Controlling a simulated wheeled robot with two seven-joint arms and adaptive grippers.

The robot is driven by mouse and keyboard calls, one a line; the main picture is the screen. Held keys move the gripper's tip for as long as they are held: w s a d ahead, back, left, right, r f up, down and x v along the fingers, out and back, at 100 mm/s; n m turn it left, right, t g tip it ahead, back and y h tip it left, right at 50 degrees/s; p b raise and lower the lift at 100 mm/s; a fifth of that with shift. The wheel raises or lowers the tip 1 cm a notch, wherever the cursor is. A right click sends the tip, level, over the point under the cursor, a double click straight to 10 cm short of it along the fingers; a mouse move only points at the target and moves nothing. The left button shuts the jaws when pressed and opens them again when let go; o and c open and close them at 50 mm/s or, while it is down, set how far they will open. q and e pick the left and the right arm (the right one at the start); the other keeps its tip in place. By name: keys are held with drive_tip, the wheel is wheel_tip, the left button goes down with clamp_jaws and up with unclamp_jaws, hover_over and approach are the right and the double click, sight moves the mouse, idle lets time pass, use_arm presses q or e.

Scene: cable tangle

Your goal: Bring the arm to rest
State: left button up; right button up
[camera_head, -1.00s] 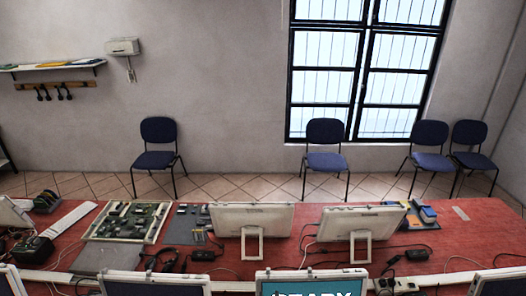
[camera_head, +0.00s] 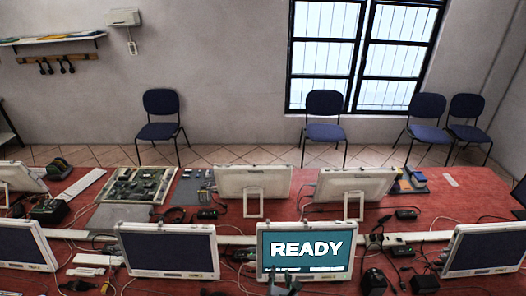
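What appears to be the tip of my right gripper (camera_head: 284,282) shows as a small dark shape at the bottom edge. It overlaps the lower part of a monitor (camera_head: 307,249) that reads READY on a teal screen. Most of this gripper is cut off by the frame, and its finger gap is not clear. I see nothing held in it. My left gripper cannot be made out.
A red table (camera_head: 450,205) carries several monitors, loose cables, black adapters and an open circuit board tray (camera_head: 138,186). Dark monitors stand at front left (camera_head: 168,249) and front right (camera_head: 485,249). Several blue chairs (camera_head: 325,115) stand behind the table.

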drive_tip(key=s+d+f+m+g, duration=0.3)
drive_tip(key=s+d+f+m, duration=0.25)
drive_tip(key=d+m, duration=0.35)
drive_tip(key=s+d+f+m+g, duration=0.2)
drive_tip(key=s+d+f+m, duration=0.2)
drive_tip(key=s+d+m, duration=0.4)
drive_tip(key=s+d+f+m+g, duration=0.2)
drive_tip(key=s+d+m+g, duration=0.1)
drive_tip(key=s+d+m, duration=1.05)
wheel_tip(320, 180, down, 35)
drive_tip(key=s+a+g+b, duration=0.2)
drive_tip(key=s+a+b, duration=0.1)
drive_tip(key=b, duration=0.4)
use_arm(q)
wheel_tip(320, 180, down, 14)
drive_tip(key=s+b, duration=0.2)
drive_tip(key=b, duration=0.5)
use_arm(e)
drive_tip(key=s+f, duration=1)
drive_tip(key=f, duration=0.3)
drive_tip(key=s+f+g, duration=0.1)
drive_tip(key=s+f, duration=0.9)
drive_tip(key=f, duration=0.4)
drive_tip(key=shift+d, duration=0.2)
